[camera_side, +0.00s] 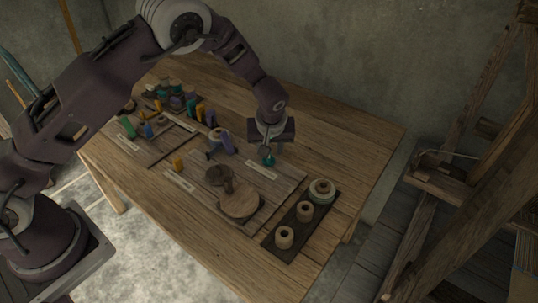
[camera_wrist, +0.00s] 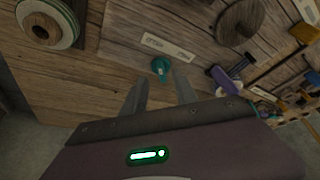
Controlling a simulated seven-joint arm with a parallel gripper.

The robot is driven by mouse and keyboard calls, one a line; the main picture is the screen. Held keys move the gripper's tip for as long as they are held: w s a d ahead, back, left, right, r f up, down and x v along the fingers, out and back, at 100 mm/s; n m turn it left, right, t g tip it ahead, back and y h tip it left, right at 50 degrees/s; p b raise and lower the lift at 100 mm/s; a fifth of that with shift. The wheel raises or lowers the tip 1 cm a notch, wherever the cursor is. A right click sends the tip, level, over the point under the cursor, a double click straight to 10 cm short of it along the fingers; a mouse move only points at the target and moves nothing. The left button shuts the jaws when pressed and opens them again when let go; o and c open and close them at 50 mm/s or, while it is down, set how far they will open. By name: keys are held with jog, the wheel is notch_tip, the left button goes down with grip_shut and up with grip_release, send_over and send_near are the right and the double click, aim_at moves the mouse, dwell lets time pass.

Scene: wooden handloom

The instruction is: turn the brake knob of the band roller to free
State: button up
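A small teal knob (camera_side: 268,160) stands on a wooden board near a pale label strip (camera_side: 262,170). In the wrist view the teal knob (camera_wrist: 160,66) lies just beyond and between my two fingertips, with the label strip (camera_wrist: 165,45) behind it. The label's text is too small to read. My gripper (camera_side: 267,150) is over the knob, pointing down. In the wrist view its fingers (camera_wrist: 159,78) are apart with a gap between them, and neither is seen closed on the knob. I cannot tell which part is the band roller, or the knob's setting.
Round wooden discs (camera_side: 238,200) lie on the board to the front left. A dark tray (camera_side: 292,248) with several spools stands at the table's right side. Coloured spools and blocks (camera_side: 198,108) fill the back left. A wooden loom frame (camera_side: 450,180) stands beyond the table at right.

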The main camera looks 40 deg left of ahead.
aim_at(269, 158)
jog(key=x, duration=0.5)
grip_shut()
jog(key=shift+s, duration=0.1)
jog(key=m, duration=0.2)
jog(key=m+h, duration=0.1)
jog(key=m, duration=0.1)
jog(key=shift+s+a+t+h, duration=0.15)
jog(key=shift+a+t+h, duration=0.15)
jog(key=shift+a, duration=0.05)
jog(key=m, duration=0.2)
jog(key=m+h, duration=0.1)
jog(key=shift+a+m, duration=0.3)
jog(key=shift+m, duration=0.1)
jog(key=m+h, duration=0.1)
jog(key=m, duration=0.1)
jog(key=m+h, duration=0.1)
jog(key=m, duration=0.1)
jog(key=shift+a, duration=0.4)
jog(key=shift+a+m+h, duration=0.2)
jog(key=shift+m+h, duration=0.4)
jog(key=shift+m, duration=1.4)
jog(key=shift+g, duration=0.4)
